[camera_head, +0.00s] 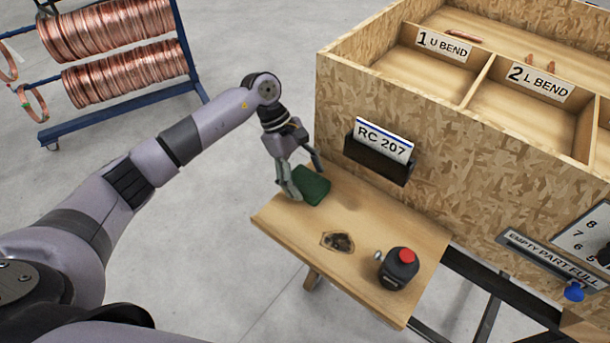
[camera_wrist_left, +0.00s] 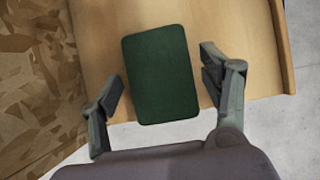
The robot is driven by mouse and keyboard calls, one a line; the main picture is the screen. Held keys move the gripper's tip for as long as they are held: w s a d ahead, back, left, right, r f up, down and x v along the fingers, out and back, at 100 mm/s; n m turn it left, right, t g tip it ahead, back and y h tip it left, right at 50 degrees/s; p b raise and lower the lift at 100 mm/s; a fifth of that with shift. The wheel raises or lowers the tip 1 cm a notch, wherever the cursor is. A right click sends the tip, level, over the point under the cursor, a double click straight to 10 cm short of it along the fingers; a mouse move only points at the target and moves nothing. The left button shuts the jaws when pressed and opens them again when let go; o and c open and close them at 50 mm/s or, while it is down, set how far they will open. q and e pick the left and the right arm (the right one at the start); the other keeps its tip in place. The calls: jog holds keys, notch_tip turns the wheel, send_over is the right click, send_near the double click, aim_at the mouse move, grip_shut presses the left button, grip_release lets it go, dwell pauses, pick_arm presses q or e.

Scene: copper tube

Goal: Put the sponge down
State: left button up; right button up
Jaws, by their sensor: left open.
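The green sponge (camera_head: 312,187) lies at the far left end of the small wooden table (camera_head: 345,275), close to the particleboard crate. In the left wrist view the sponge (camera_wrist_left: 160,75) is a dark green rounded rectangle between the two fingers, with gaps on both sides. My left gripper (camera_head: 303,180) points down at the sponge with its fingers spread to either side of it. In the left wrist view the left gripper (camera_wrist_left: 165,90) is open and holds nothing. I cannot tell its exact height above the table. My right gripper is not in view.
A dark patch with small bits (camera_head: 338,242) is mid-table. The large crate (camera_head: 450,150) with labelled bins rises behind the table. A rack of copper coils (camera_head: 120,60) stands at upper left.

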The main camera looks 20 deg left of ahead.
pick_arm(q)
jog(key=shift+r, duration=0.25)
jog(key=b+v, duration=0.3)
jog(key=v, duration=0.9)
jog(key=shift+f, duration=0.1)
